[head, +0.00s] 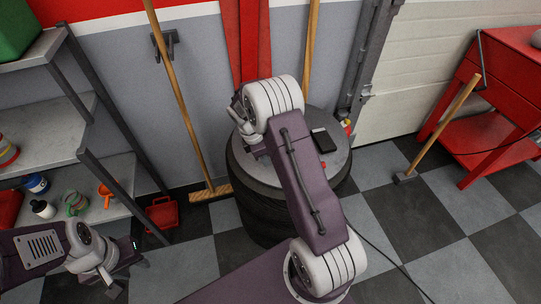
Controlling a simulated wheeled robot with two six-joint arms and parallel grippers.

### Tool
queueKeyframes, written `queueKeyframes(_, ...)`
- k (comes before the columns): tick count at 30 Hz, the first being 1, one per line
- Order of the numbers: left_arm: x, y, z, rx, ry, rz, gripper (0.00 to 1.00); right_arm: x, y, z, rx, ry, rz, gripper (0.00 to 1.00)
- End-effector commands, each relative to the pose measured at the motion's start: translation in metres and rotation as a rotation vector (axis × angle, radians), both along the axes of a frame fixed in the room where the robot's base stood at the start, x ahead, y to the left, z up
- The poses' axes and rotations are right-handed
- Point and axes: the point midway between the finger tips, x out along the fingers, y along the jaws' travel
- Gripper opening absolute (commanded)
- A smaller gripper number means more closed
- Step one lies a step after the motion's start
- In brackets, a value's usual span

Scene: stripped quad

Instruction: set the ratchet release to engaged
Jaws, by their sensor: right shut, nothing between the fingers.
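I cannot pick out the ratchet release for certain. A round grey lid (265,168) tops a stack of dark tyres (247,200) in the middle. On the lid lie a flat dark device (323,141) and a small red piece (323,165). My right arm reaches across the lid and hides much of it. My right gripper (238,110) is at the lid's far left edge, shut, with nothing seen in it; its tips are partly hidden. My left gripper (120,272) is low at the left, away from the tyres; its jaws are too unclear to read.
A grey shelf unit (45,110) with cups and bottles stands at the left. Two brooms lean on the wall behind the tyres. A red cart (480,140) and a long-handled tool (445,125) stand at the right. A cable crosses the checkered floor (455,235), mostly clear at right.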

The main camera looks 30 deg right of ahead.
Motion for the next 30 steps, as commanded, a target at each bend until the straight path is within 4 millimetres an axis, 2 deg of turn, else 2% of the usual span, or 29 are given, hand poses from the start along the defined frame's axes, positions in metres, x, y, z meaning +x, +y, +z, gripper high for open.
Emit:
queueKeyframes(1, 0.000, 0.000, 0.006, 0.000, 0.001, 0.000, 0.36, 0.004, 0.002, 0.019, -0.001, -0.012, -0.001, 0.00)
queueKeyframes(6, 0.000, 0.000, 0.014, 0.000, 0.001, 0.000, 0.36, 0.006, 0.012, 0.057, -0.001, -0.011, 0.001, 0.00)
queueKeyframes(12, 0.000, 0.000, 0.019, 0.000, 0.001, 0.000, 0.36, 0.007, 0.019, 0.084, 0.000, -0.008, -0.001, 0.00)
queueKeyframes(16, 0.000, 0.000, 0.019, 0.000, 0.001, 0.000, 0.36, 0.007, 0.021, 0.089, 0.000, -0.008, 0.000, 0.00)
queueKeyframes(30, 0.000, 0.000, 0.019, 0.000, 0.001, 0.000, 0.36, 0.007, 0.021, 0.089, 0.000, -0.007, -0.001, 0.00)
